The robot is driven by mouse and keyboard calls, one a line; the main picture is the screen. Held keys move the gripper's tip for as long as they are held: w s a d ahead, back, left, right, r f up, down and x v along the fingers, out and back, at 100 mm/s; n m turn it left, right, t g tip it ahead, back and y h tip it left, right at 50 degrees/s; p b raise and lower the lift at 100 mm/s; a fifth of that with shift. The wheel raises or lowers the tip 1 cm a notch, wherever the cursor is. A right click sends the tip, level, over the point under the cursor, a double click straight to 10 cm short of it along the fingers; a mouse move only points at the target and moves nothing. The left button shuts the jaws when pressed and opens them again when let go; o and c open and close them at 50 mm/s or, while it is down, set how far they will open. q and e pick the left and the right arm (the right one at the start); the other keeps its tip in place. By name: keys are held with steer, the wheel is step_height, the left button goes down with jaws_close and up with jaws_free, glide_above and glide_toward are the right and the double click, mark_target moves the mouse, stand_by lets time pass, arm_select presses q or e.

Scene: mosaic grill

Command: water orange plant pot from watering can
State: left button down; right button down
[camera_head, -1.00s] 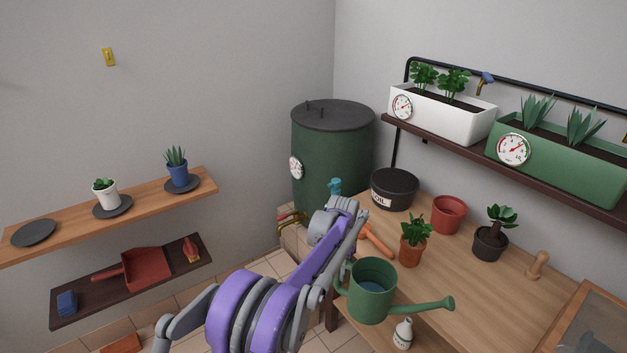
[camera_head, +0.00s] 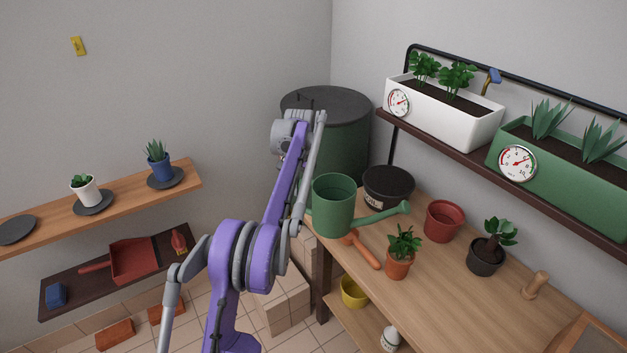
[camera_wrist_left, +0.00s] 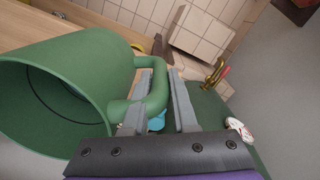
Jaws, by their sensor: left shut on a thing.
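A green watering can (camera_head: 333,205) is held up above the left end of the wooden bench, its spout pointing right. My left gripper (camera_wrist_left: 158,92) is shut on the can's handle (camera_wrist_left: 157,75); in the head view the fingers are largely hidden behind my arm and the can. The can's open top (camera_wrist_left: 45,95) faces the wrist camera, and I cannot tell from it whether water is inside. The orange plant pot (camera_head: 398,266) with a leafy green plant stands upright on the bench, to the right of and below the can. My right gripper is not in view.
An orange-handled tool (camera_head: 362,250) lies beside the pot. A black soil bin (camera_head: 388,188), a red pot (camera_head: 443,222) and a dark potted plant (camera_head: 487,258) stand on the bench. A dark green barrel (camera_head: 345,135) stands behind. A planter shelf (camera_head: 460,150) overhangs the bench.

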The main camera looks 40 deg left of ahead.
arm_select(q)
steer(key=shift+w+r, duration=0.1)
steer(key=shift+w, duration=0.2)
steer(key=shift+s+r+y, duration=0.4)
steer(key=shift+r+y, duration=0.2)
steer(key=shift+r, duration=0.2)
steer(key=shift+w+r+y, duration=0.2)
steer(key=shift+r+y, duration=0.4)
steer(key=shift+r, duration=0.1)
steer(key=shift+s+d+r+g+y, duration=0.1)
steer(key=shift+r+g+y, duration=0.2)
steer(key=shift+r+y, duration=0.15)
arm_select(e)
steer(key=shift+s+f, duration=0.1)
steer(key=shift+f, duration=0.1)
arm_select(q)
steer(key=shift+r, duration=0.1)
steer(key=shift+d+r+y, duration=0.35)
steer(key=shift+r+y, duration=0.2)
